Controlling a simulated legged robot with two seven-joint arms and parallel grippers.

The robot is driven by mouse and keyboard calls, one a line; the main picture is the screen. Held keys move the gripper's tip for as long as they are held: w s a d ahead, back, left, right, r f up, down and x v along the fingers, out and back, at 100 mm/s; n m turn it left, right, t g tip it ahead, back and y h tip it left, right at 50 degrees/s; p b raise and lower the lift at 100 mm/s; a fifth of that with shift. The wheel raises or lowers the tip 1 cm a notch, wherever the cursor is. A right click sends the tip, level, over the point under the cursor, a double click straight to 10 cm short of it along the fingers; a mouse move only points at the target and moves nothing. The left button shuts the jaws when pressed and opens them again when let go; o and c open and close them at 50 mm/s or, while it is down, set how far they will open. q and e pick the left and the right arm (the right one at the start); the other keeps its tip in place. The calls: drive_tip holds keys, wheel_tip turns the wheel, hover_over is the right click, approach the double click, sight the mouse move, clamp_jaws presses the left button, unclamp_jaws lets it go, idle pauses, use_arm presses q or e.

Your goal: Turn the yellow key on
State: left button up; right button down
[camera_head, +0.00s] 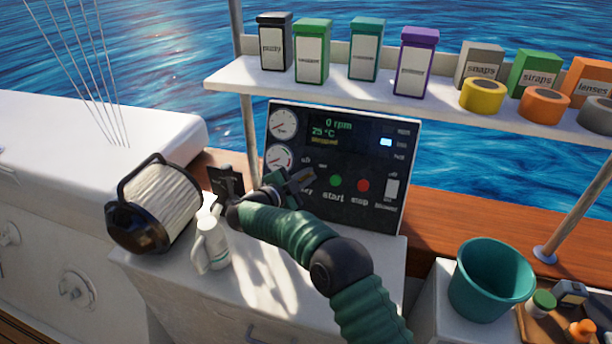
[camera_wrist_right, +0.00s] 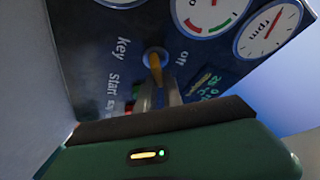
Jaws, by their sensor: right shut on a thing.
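The yellow key (camera_wrist_right: 155,66) sits in a round switch on the dark control panel (camera_head: 400,150), beside the word "key" and near the word "off" in the right wrist view. My right gripper (camera_wrist_right: 166,92) is at the key and shut on it. In the head view my right gripper (camera_head: 297,185) reaches the lower left of the panel and hides the key. The panel screen reads 0 rpm, 25 °C and a yellow line that looks like "Stopped". My left gripper is not in view.
Green start (camera_head: 336,180) and red stop (camera_head: 363,186) buttons are right of the gripper. A white bottle (camera_head: 211,245) and a white pleated filter (camera_head: 160,203) stand left of my arm. A shelf (camera_head: 235,78) with boxes and tape rolls overhangs the panel. A teal bucket (camera_head: 491,280) stands right.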

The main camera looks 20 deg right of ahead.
drive_tip(key=shift+s+f+m, duration=0.1)
drive_tip(key=shift+f+m, duration=0.25)
drive_tip(key=shift+m, duration=0.35)
drive_tip(key=c, duration=1.8)
unclamp_jaws()
drive_tip(key=o, duration=0.3)
drive_tip(key=shift+s+a+r, duration=0.1)
drive_tip(key=shift+r, duration=0.15)
drive_tip(key=shift+a, duration=0.1)
drive_tip(key=shift+s+a+r, duration=0.15)
drive_tip(key=shift+a, duration=0.15)
drive_tip(key=p+v, duration=0.1)
drive_tip(key=v, duration=1.5)
drive_tip(key=shift+a+r, duration=0.1)
drive_tip(key=shift+w, duration=0.2)
